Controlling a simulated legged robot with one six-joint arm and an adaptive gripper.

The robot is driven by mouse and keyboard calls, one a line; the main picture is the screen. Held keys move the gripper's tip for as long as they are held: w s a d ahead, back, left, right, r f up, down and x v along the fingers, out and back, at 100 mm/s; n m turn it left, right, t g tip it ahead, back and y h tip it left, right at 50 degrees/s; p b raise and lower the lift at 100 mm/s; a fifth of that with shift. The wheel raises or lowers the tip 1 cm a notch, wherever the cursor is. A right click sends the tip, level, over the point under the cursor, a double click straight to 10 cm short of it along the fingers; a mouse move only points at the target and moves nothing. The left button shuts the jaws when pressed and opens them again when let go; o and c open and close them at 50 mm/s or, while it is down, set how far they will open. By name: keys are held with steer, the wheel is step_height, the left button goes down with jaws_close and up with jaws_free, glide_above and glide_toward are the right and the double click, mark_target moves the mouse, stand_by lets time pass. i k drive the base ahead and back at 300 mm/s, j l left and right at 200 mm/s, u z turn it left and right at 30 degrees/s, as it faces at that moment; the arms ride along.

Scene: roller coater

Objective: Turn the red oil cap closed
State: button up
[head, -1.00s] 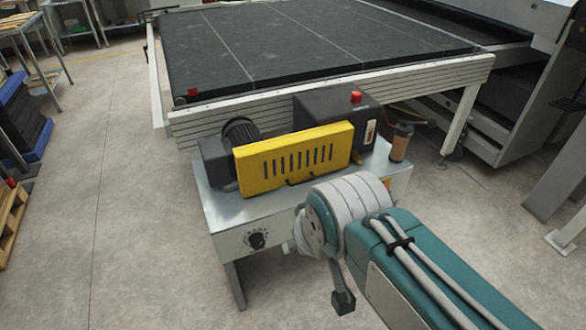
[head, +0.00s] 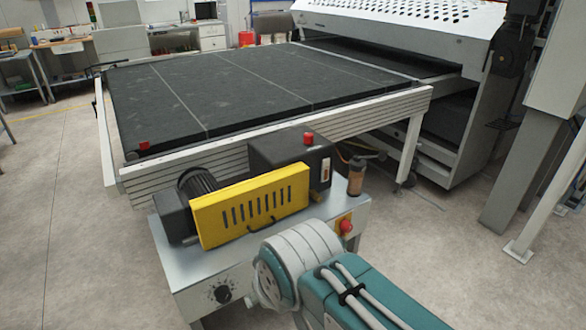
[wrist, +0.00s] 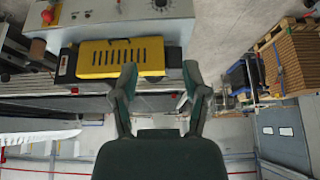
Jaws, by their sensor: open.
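The red oil cap (head: 308,138) sits on top of the black box (head: 290,160) of the pump unit, behind the yellow slotted guard (head: 250,206). In the wrist view the picture is upside down, and the yellow guard (wrist: 120,57) lies past the fingertips. In the head view my arm stands in front of the unit and my fingers are hidden.
A red knob on a yellow plate (head: 345,227) is on the metal cabinet's (head: 200,268) right side. A brown bottle (head: 356,178) stands beside the black box. A dark-topped conveyor table (head: 240,95) stands behind. Floor (head: 60,220) on the left is clear.

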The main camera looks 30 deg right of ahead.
mark_target(309, 137)
steer(key=i+l+z, duration=0.15)
steer(key=i+l, duration=0.25)
steer(key=l, duration=0.25)
steer(key=i+l+z, duration=0.1)
steer(key=i+l, duration=0.35)
steer(key=l, duration=0.15)
steer(key=i+l+z, duration=0.15)
steer(key=i+l, duration=0.3)
steer(key=l, duration=0.1)
